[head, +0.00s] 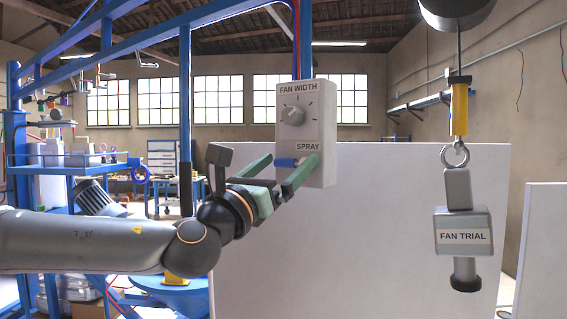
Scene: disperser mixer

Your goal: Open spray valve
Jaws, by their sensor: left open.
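A pale grey control box (319,125) hangs in the middle of the head view, with a "FAN WIDTH" dial (292,115) above and a "SPRAY" label (308,147) below. Under the label, a small blue handle (286,162) sticks out to the left from the box's front. My left gripper (295,160) is open, with its green fingers on either side of the blue handle. I cannot tell whether either finger touches it. The nearer finger hides part of the box's lower front. My right gripper is not in view.
A "FAN TRIAL" spray head (463,235) hangs from a yellow link (459,110) at the right. A large white panel (380,240) stands behind the box. Blue framing (185,90) and a bench with equipment are at the left. Open air lies between box and spray head.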

